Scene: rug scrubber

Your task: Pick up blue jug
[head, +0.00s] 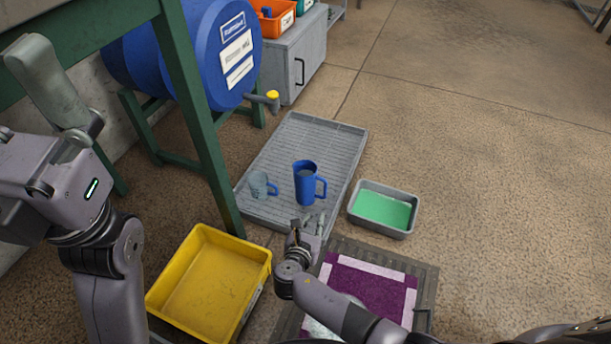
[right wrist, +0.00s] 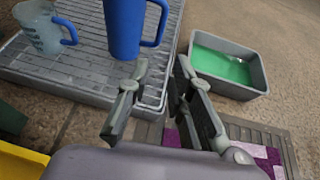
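The blue jug (head: 305,183) stands upright on the grey slatted tray (head: 335,140), its handle on the right. It also shows in the right wrist view (right wrist: 123,28), cut off at the top. My right gripper (head: 308,222) is open and empty, just in front of the tray's near edge. In the right wrist view its two spread fingers (right wrist: 163,68) point toward the jug and tray, apart from the jug. My left gripper (head: 48,85) is high at the left; only part shows, and I cannot tell whether it is open.
A clear jug with a blue handle (head: 260,186) stands left of the blue jug. A tub of green liquid (head: 367,225) is at the right. A yellow bin (head: 205,232), a purple-and-white rug (head: 372,285), a blue barrel (head: 215,55) and a green frame (head: 190,90) are nearby.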

